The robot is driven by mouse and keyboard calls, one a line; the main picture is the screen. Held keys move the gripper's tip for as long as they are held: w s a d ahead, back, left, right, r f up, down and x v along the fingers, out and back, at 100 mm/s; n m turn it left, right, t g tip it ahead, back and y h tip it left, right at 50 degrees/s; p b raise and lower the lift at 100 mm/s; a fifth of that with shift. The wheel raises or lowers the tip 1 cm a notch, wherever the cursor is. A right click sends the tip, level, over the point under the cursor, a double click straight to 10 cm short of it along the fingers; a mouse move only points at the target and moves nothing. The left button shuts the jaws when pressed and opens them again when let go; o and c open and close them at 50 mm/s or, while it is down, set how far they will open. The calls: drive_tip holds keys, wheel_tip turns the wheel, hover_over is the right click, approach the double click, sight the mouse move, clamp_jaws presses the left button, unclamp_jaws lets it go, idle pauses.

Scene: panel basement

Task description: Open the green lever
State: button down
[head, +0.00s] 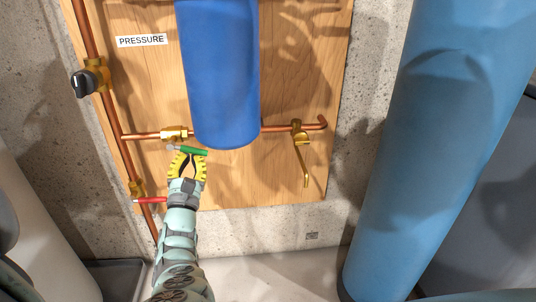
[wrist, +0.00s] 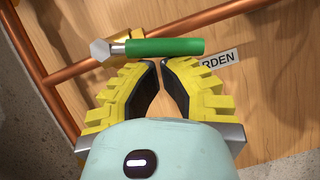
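The green lever (head: 194,151) sits on a brass valve (head: 175,133) in the horizontal copper pipe, just left of the blue tank's lower end. It lies roughly level, pointing right. In the wrist view, the green lever (wrist: 164,47) crosses the top, with a grey metal end at its left. My gripper (head: 187,156) is just below the lever in the head view. In the wrist view, my gripper (wrist: 161,66) has yellow fingers with dark pads, a gap between the tips and nothing between them. The fingertips are close to the lever; whether they touch it is unclear.
A red lever (head: 150,200) is at lower left, and a black knob (head: 84,83) is above it. The blue tank (head: 218,75) hangs above my gripper. A brass lever (head: 305,165) hangs to the right. A large light-blue cylinder (head: 432,150) stands at right.

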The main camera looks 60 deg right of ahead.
drive_tip(key=shift+s+d+r+n+t+y+p, duration=0.1)
drive_tip(key=shift+r+n+t+y, duration=0.15)
drive_tip(key=shift+n, duration=0.5)
drive_tip(key=shift+s+d+r+n+t+y+p, duration=0.1)
drive_tip(key=shift+s+r+n+t+y, duration=0.2)
drive_tip(key=shift+n, duration=0.4)
drive_tip(key=shift+w+d+r+n+t+y+p, duration=0.15)
drive_tip(key=shift+n+t, duration=0.2)
drive_tip(key=shift+n, duration=0.4)
drive_tip(key=shift+s+f+t, duration=0.1)
drive_tip(key=shift+t, duration=0.2)
